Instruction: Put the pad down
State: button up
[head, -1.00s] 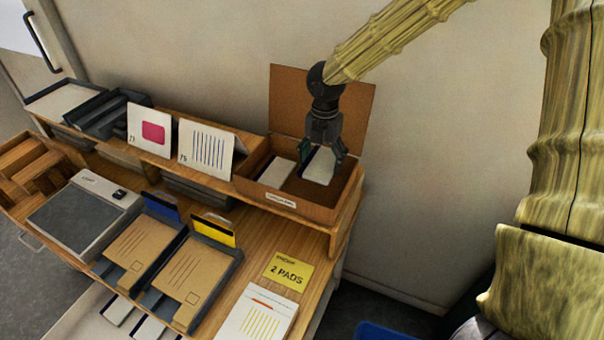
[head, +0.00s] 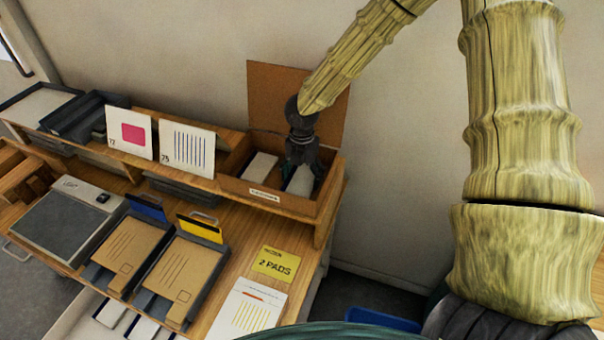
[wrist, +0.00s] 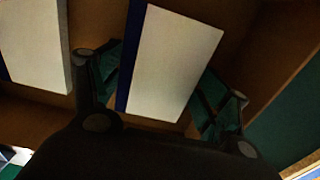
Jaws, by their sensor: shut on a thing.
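In the wrist view the held pad (wrist: 178,62) lies between the two dark green fingers. Whether its underside touches the box floor is hidden. A second white pad (head: 262,167) lies in the left part of the box, and it also shows in the wrist view (wrist: 32,45), apart from the held one.
The box's raised lid (head: 285,95) stands behind my gripper. Two printed cards, one pink (head: 131,134) and one striped (head: 187,148), stand to the left. Below are trays with brown envelopes (head: 176,270), a yellow "2 PADS" note (head: 276,263) and a striped sheet (head: 247,311).

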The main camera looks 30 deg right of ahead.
aim_at(302, 178)
jog(key=shift+f, duration=0.2)
jog(key=o, duration=1.1)
notch_tip(302, 178, up, 12)
jog(key=b, duration=0.2)
jog(key=shift+r+b, duration=0.15)
jog(key=shift+b, duration=0.15)
